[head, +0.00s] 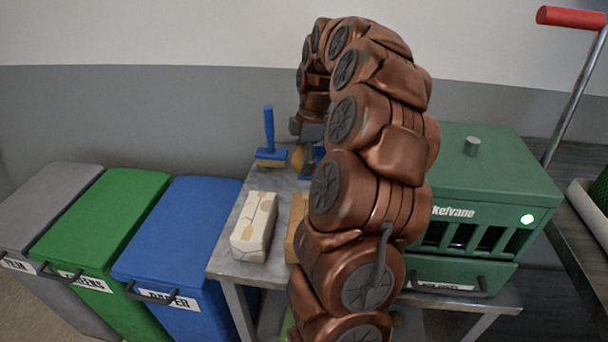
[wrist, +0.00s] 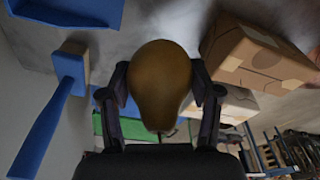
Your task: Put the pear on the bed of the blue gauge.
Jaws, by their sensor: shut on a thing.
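The pear (wrist: 160,82) is brownish yellow and sits between the two fingers of my gripper (wrist: 163,88), which is shut on it. In the head view the pear (head: 298,158) shows small under my gripper (head: 305,140), above the far part of the metal table. A blue piece (head: 308,172), probably the blue gauge, shows beside the pear, mostly hidden by my arm. In the wrist view a blue tray-like part (wrist: 75,12), probably the gauge's bed, is at the upper left, apart from the pear. Whether the pear is over it in the head view I cannot tell.
A blue-handled brush (head: 269,135) stands left of the pear. A pale wrapped package (head: 254,228) and a tan box (head: 297,226) sit nearer on the table (head: 229,258). A green machine (head: 490,185) stands right. Grey, green and blue bins (head: 180,235) stand left.

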